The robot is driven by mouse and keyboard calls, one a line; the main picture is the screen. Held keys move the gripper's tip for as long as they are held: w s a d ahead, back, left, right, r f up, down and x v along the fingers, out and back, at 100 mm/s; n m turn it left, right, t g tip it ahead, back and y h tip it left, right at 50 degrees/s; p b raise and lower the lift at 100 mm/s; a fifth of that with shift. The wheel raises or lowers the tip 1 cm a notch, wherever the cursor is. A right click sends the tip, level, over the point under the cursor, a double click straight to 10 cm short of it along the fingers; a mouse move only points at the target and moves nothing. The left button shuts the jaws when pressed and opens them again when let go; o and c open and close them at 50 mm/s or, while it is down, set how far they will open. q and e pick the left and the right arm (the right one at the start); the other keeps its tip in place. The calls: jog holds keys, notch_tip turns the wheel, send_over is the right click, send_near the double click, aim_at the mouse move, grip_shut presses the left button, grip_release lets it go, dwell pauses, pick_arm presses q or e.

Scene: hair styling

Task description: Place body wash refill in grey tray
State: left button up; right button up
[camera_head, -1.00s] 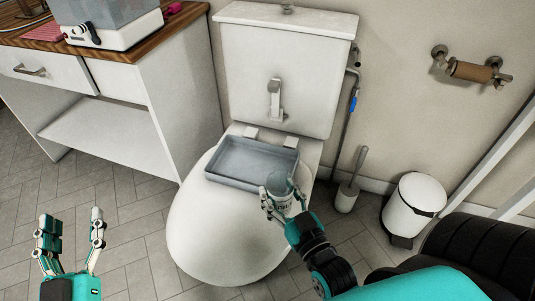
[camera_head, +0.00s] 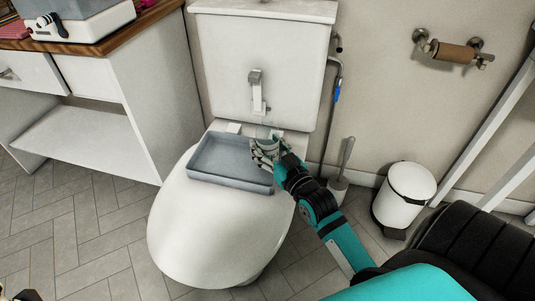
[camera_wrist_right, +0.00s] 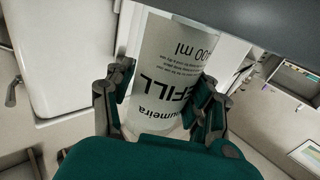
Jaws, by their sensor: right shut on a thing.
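The grey tray (camera_head: 228,181) lies on the closed white toilet lid, near the cistern. My right gripper (camera_head: 262,153) is at the tray's right side, over its far right corner. It is shut on the body wash refill, a clear, pale bottle with dark "REFILL" lettering that shows between the fingers in the right wrist view (camera_wrist_right: 170,65). In the head view my fingers mostly hide the bottle, and I cannot tell whether it touches the tray. Only small tips of my left gripper (camera_head: 18,294) show at the bottom left corner.
The white toilet (camera_head: 205,235) is under the tray, with its cistern (camera_head: 262,80) right behind. A cabinet (camera_head: 110,125) stands at the left. A toilet brush (camera_head: 340,185) and a white bin (camera_head: 403,197) stand at the right. The tray's visible floor is empty.

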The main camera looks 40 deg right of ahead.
notch_tip(320, 180, down, 2)
jog(key=shift+f+b, duration=0.1)
jog(key=shift+b, duration=0.4)
